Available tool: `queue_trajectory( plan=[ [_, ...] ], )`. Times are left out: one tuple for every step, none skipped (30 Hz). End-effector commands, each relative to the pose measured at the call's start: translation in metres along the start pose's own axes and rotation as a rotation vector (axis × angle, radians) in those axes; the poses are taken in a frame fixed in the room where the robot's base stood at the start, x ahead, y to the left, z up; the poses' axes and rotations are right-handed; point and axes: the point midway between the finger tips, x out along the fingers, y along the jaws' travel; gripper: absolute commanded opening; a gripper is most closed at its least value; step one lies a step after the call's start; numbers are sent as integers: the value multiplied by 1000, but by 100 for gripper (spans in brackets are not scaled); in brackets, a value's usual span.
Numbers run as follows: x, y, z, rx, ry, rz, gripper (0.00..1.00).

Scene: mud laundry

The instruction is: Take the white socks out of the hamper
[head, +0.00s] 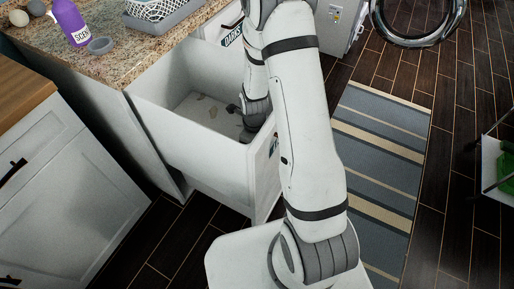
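The hamper (200,152) is a deep white pull-out bin, open below the granite counter. A few small pale patches (212,112) lie on its floor; they may be the white socks, but they are too small to tell. My gripper (240,109) reaches down inside the hamper at its right side. My arm hides part of the wrist and the hamper's right edge. Whether the fingers are apart or closed on something does not show clearly.
Another bin labelled DARKS (232,34) is behind. A striped rug (375,150) lies right. A round washer door (418,40) stands open at the upper right.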

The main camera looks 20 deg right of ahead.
Motion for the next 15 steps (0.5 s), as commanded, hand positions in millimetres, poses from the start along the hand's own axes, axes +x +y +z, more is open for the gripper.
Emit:
queue_trajectory(
  plan=[
    [2, 0, 0, 0, 0, 0, 100],
    [2, 0, 0, 0, 0, 0, 100],
    [2, 0, 0, 0, -1, -1, 100],
    [2, 0, 0, 0, -1, -1, 100],
    [2, 0, 0, 1, -1, -1, 100],
    [2, 0, 0, 1, -1, -1, 100],
    [2, 0, 0, 1, -1, -1, 99],
    [2, 0, 0, 1, -1, -1, 97],
    [2, 0, 0, 1, -1, 0, 93],
    [1, 0, 0, 1, -1, -1, 91],
    [1, 0, 0, 1, 0, 0, 89],
    [1, 0, 0, 1, 0, 0, 85],
    [1, 0, 0, 1, 0, 0, 83],
    [1, 0, 0, 1, 0, 0, 80],
    [1, 0, 0, 1, 0, 0, 77]
  ],
)
